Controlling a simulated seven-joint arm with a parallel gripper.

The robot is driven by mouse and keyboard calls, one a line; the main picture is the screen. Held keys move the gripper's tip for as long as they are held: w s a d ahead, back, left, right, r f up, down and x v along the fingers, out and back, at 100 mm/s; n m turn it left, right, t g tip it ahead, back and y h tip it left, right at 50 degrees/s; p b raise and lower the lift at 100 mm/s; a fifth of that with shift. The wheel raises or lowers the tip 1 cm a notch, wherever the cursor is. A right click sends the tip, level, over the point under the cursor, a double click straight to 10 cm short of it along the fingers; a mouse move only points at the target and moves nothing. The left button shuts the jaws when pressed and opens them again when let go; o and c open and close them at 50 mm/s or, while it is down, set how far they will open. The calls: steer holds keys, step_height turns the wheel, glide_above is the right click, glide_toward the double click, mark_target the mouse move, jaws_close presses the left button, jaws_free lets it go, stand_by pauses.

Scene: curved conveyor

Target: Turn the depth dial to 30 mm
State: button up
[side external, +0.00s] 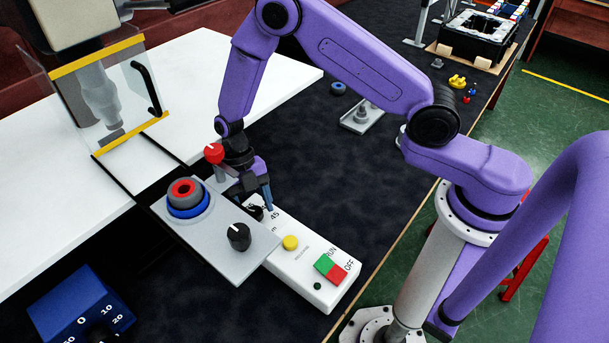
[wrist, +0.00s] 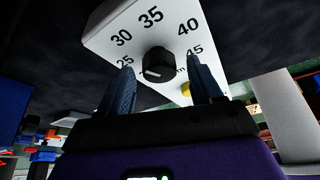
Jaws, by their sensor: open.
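The depth dial is a black knob (wrist: 157,64) on a white box (wrist: 108,32), with the numbers 25, 30, 35, 40 and 45 around it in the wrist view. A pale mark shows on the knob's lower part, but I cannot tell which number it points to. In the side view the knob (side external: 256,212) is partly hidden by my gripper. My gripper (wrist: 160,66) is open, with one finger on each side of the knob in the wrist view. I cannot tell whether the fingers touch it. In the side view my gripper (side external: 262,197) is down beside the knob.
A grey plate (side external: 240,268) with another black knob (side external: 239,236) and a red-and-blue button (side external: 186,194) lies close by. A yellow button (side external: 290,242) and green and red switches (side external: 330,267) share the white box. A blue dial box (side external: 78,308) stands lower left.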

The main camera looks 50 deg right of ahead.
steer(key=m+y, duration=0.1)
steer(key=m, duration=0.2)
steer(key=shift+s+d, duration=0.1)
steer(key=shift+d, duration=0.05)
steer(key=m+t, duration=0.1)
steer(key=m, duration=0.1)
steer(key=m+y, duration=0.1)
steer(key=m, duration=0.1)
steer(key=shift+s+m+t, duration=0.1)
steer(key=shift+m+t, duration=0.3)
steer(key=m, duration=0.2)
steer(key=m+t, duration=0.1)
steer(key=m, duration=0.1)
steer(key=shift+s+d+t+y, duration=0.1)
steer(key=shift+t+y, duration=0.2)
steer(key=shift+m+t, duration=0.5)
steer(key=shift+m, duration=0.9)
steer(key=shift+m, duration=0.3)
